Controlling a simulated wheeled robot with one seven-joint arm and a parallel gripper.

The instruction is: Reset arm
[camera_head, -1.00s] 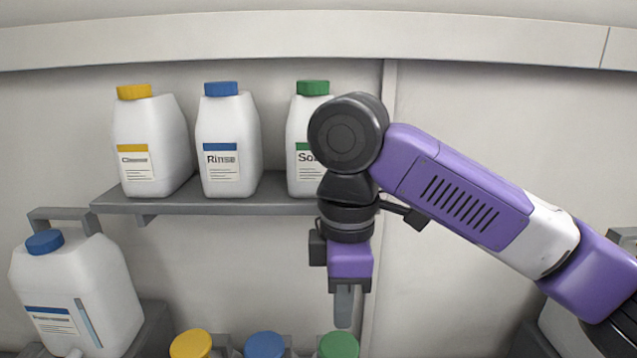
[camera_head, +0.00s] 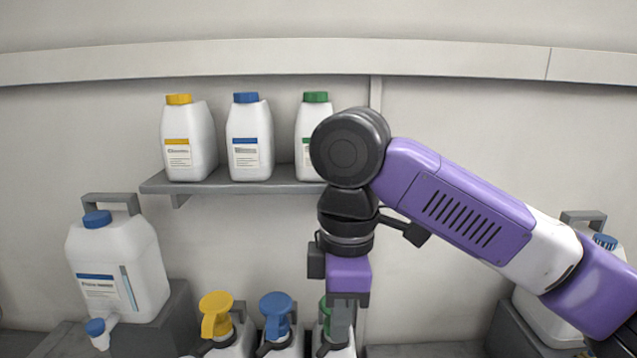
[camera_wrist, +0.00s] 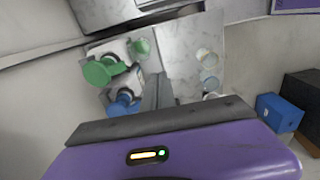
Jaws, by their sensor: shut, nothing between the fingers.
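My gripper (camera_head: 341,322) hangs from the purple arm with its fingers pointing down, in front of the green-topped pump bottle (camera_head: 324,345). Its fingers are shut with nothing between them. In the wrist view the shut fingers (camera_wrist: 158,92) show beyond the purple housing. The green pump (camera_wrist: 104,70) and the blue pump (camera_wrist: 124,102) lie to their left there. The arm reaches in from the right and is bent at a dark joint. It hides part of the green-capped bottle (camera_head: 308,130) on the shelf.
A yellow-topped pump bottle (camera_head: 217,325) and a blue-topped one (camera_head: 278,325) stand left of my gripper. The shelf (camera_head: 230,183) also holds a yellow-capped bottle (camera_head: 189,140) and a blue-capped bottle (camera_head: 250,137). White jugs stand at left (camera_head: 125,265) and right (camera_head: 545,318).

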